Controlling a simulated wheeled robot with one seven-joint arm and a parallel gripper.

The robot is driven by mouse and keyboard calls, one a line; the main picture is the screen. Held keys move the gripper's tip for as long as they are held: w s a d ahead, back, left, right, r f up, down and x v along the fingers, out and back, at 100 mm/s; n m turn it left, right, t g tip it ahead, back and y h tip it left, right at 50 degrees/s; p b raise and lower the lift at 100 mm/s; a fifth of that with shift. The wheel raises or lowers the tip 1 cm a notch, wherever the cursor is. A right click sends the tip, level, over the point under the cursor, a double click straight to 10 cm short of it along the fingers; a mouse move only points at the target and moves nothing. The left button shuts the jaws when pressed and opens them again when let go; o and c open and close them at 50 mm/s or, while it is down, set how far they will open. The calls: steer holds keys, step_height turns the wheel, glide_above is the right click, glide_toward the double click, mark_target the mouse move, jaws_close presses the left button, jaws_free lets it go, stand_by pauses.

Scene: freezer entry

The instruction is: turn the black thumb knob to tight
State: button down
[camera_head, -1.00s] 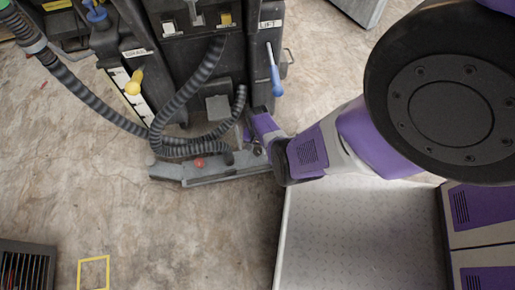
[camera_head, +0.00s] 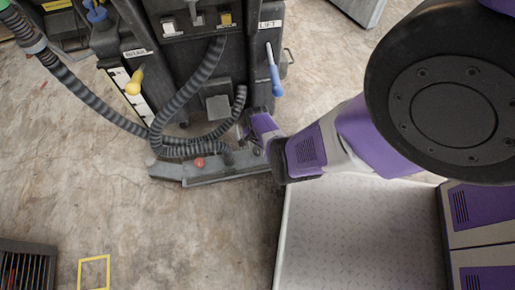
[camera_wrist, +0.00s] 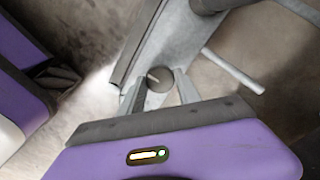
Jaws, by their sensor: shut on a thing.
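The black thumb knob (camera_wrist: 161,81) shows in the wrist view as a small dark round knob with a pale pointer line on its face. It sits on the grey bar (camera_wrist: 140,42) at the foot of the machine. My gripper (camera_wrist: 160,88) has one finger on each side of the knob and is shut on it. In the head view my gripper (camera_head: 248,137) is at the right end of the grey bar (camera_head: 222,176). The knob is mostly hidden there by my wrist. No tight marking is legible.
The black machine (camera_head: 220,65) stands behind, with corrugated hoses (camera_head: 180,100) looping down to the bar. A red knob (camera_head: 199,162) sits on the bar left of my gripper. A blue-handled lever (camera_head: 275,82) and a yellow knob (camera_head: 134,84) are above. Open floor lies left.

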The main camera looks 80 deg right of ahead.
mark_target(258, 150)
steer(key=c, duration=0.9)
jaws_free()
steer(key=shift+o, duration=0.2)
step_height(258, 150, up, 8)
steer(key=p, duration=0.5)
steer(key=shift+f, duration=0.1)
